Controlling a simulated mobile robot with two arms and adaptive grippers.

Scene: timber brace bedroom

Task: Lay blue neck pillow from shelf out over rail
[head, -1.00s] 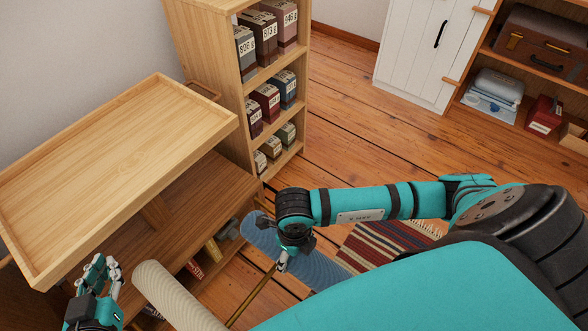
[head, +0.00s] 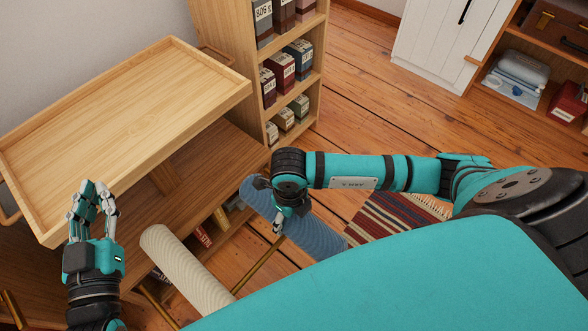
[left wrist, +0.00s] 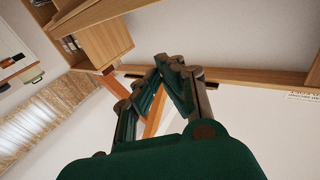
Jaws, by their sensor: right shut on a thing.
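The blue neck pillow (head: 318,224) is a long ribbed roll under my right gripper in the head view. My right gripper (head: 278,226) points down and is shut on its middle part. A thin brass rail (head: 259,262) runs from just below the gripper toward the lower left. I cannot tell whether the pillow touches the rail. My left gripper (head: 95,190) is raised at the left, beside the wooden tray top, with a gap between its fingers and nothing in them. Its fingers also show in the left wrist view (left wrist: 167,72).
A beige ribbed roll (head: 180,262) lies left of the rail. A wooden tray-topped unit (head: 120,110) fills the left. A shelf with labelled boxes (head: 285,70) stands behind. A striped rug (head: 395,218) lies on the open wooden floor.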

